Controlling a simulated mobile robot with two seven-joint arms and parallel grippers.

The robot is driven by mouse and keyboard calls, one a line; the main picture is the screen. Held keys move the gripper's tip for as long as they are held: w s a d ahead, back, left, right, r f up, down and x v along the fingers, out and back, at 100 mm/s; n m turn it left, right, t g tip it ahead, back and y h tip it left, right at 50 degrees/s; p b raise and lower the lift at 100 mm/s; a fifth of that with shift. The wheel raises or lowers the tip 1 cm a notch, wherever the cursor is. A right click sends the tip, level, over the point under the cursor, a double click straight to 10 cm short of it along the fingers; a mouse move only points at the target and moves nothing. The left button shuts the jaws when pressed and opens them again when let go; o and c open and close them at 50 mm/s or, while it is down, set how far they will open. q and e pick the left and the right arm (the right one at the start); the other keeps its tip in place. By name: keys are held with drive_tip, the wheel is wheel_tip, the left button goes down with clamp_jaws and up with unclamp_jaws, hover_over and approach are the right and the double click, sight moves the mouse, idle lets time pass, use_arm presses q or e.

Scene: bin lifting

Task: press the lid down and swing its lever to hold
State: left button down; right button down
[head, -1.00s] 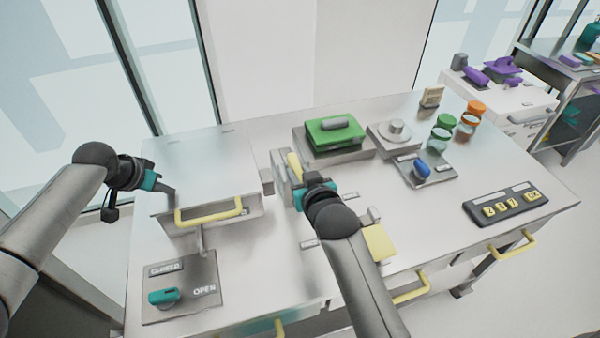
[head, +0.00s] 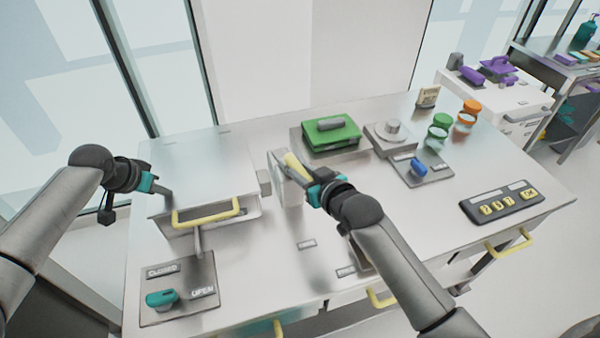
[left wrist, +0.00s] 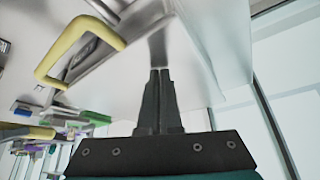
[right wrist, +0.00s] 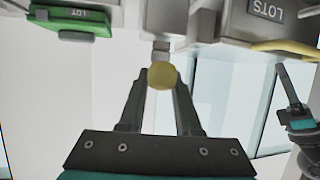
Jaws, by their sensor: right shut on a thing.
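The metal lid (head: 200,170) lies over the box at the left of the bench, with a yellow handle (head: 207,215) at its front. My left gripper (head: 165,193) is shut and empty, its fingertips at the lid's left side; they appear to touch its top in the left wrist view (left wrist: 160,72). The lever's yellow grip (head: 295,163) stands right of the box. My right gripper (head: 310,188) is shut on it; in the right wrist view the grip's round yellow end (right wrist: 162,76) sits between the fingers. The lever's lower part is partly hidden.
A green case (head: 332,132), a grey dial (head: 392,132) and a blue knob (head: 418,167) stand right of the lever. A teal knob on a CLOSED/OPEN plate (head: 180,290) is at front left. A keypad (head: 503,205) lies right.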

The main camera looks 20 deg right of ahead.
drive_tip(key=shift+w+d+r+n+g+y, duration=0.15)
drive_tip(key=shift+d+n+g+y, duration=0.05)
drive_tip(key=shift+n+y, duration=0.35)
drive_tip(key=shift+w+d+r+n+g+y, duration=0.1)
drive_tip(key=shift+d+n+g+y, duration=0.1)
drive_tip(key=shift+n+y, duration=0.35)
drive_tip(key=shift+w+a+r+n+g+y, duration=0.15)
drive_tip(key=shift+n+g+y, duration=0.15)
drive_tip(key=shift+n+y, duration=0.5)
drive_tip(key=shift+w+d+f+y, duration=0.1)
drive_tip(key=shift+d+f+y, duration=0.2)
drive_tip(key=shift+d, duration=0.45)
drive_tip(key=c, duration=0.9)
unclamp_jaws()
drive_tip(key=o, duration=0.3)
drive_tip(key=shift+d+f, duration=0.1)
drive_tip(key=shift+d, duration=0.1)
drive_tip(key=v, duration=1.2)
